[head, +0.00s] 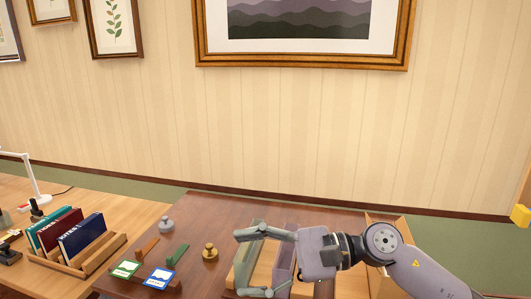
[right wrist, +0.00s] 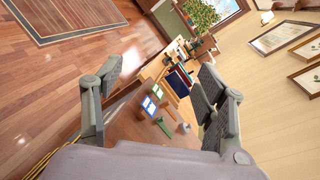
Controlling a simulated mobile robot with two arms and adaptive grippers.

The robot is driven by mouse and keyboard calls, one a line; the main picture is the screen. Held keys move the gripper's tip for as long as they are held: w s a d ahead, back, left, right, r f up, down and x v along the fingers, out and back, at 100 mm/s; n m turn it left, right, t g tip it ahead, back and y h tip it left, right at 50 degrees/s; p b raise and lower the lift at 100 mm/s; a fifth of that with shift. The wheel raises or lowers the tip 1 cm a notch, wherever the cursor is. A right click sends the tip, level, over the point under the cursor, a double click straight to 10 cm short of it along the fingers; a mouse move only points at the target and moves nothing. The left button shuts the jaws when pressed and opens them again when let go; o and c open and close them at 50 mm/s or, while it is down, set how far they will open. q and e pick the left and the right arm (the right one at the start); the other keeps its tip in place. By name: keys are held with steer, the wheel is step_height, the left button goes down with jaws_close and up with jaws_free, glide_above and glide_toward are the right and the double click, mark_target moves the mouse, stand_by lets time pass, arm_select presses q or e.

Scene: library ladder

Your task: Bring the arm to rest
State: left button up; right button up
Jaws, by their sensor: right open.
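My right arm reaches in from the lower right in the head view, and its gripper (head: 258,262) is over the right part of the dark wooden table (head: 205,208). The fingers point left, are spread apart, and have nothing between them. In the right wrist view the same open gripper (right wrist: 155,105) shows a finger on each side, with the table and its small items seen beyond the gap. My left gripper is in neither view.
A brass weight (head: 210,253), a grey weight (head: 166,225), a green bar (head: 177,254) and cards (head: 158,279) lie left. Books (head: 80,236) stand in a rack farther left.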

steer(key=w+d+r+m+t, duration=0.2)
steer(key=m+t, duration=0.6)
steer(key=m, duration=0.5)
steer(key=w+d+r+m+t, duration=0.2)
steer(key=d+m+t, duration=0.1)
steer(key=m+t, duration=0.8)
steer(key=d+f+m+g+h, duration=0.1)
steer(key=d+f+m+h, duration=0.6)
steer(key=f+m, duration=0.4)
steer(key=d+f+m+g+h, duration=0.2)
steer(key=d+f+m+h, duration=0.5)
steer(key=m, duration=0.6)
steer(key=s+d+f+m+g+h, duration=0.1)
steer(key=s+d+f+m+g, duration=0.1)
steer(key=s+f+m+g, duration=0.7)
steer(key=s+d+f+m+g+h, duration=0.1)
steer(key=s+d+f+m+g, duration=0.15)
steer(key=s+f, duration=1.15)
steer(key=s+f+g, duration=0.1)
steer(key=s+f, duration=0.1)
steer(key=f, duration=0.9)
steer(key=s+f+g, duration=0.1)
steer(key=s+f, duration=0.1)
steer(key=f, duration=0.9)
steer(key=s+d+f+g, duration=0.1)
steer(key=s+d+f, duration=0.1)
steer(key=s+f, duration=1.5)
steer(key=shift+s+d+f, duration=0.15)
steer(key=shift+d+f, duration=0.05)
steer(key=shift+d, duration=0.1)
